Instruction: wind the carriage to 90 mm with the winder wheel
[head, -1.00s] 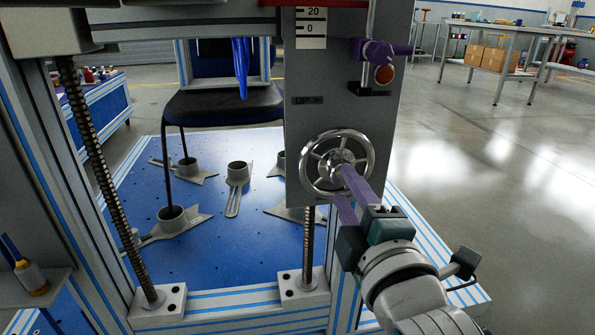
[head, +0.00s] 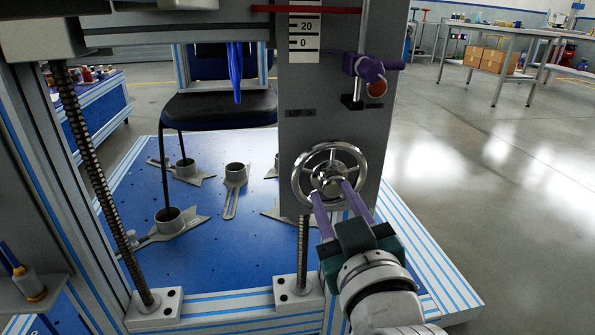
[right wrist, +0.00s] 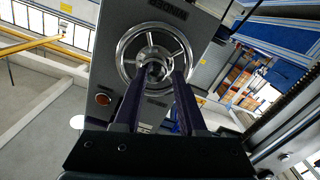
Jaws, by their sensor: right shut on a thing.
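The winder wheel (head: 297,186) is a chromed spoked handwheel on the front of a grey panel (head: 297,150). My right gripper (head: 331,186) reaches in from the lower right with its two purple fingers at the wheel's middle and is shut on it; the exact contact is partly hidden. In the right wrist view the fingers overlap the wheel (right wrist: 124,48) near its hub. A white scale (head: 305,56) on the panel shows the marks 20 and 0. A red bar (head: 275,9) crosses the scale above the 20 mark. My left gripper is not in view.
A purple clamp-like part (head: 368,68) and an orange-red button (head: 377,89) sit above the wheel. A threaded screw (head: 95,165) stands at left. Clear floor lies to the right.

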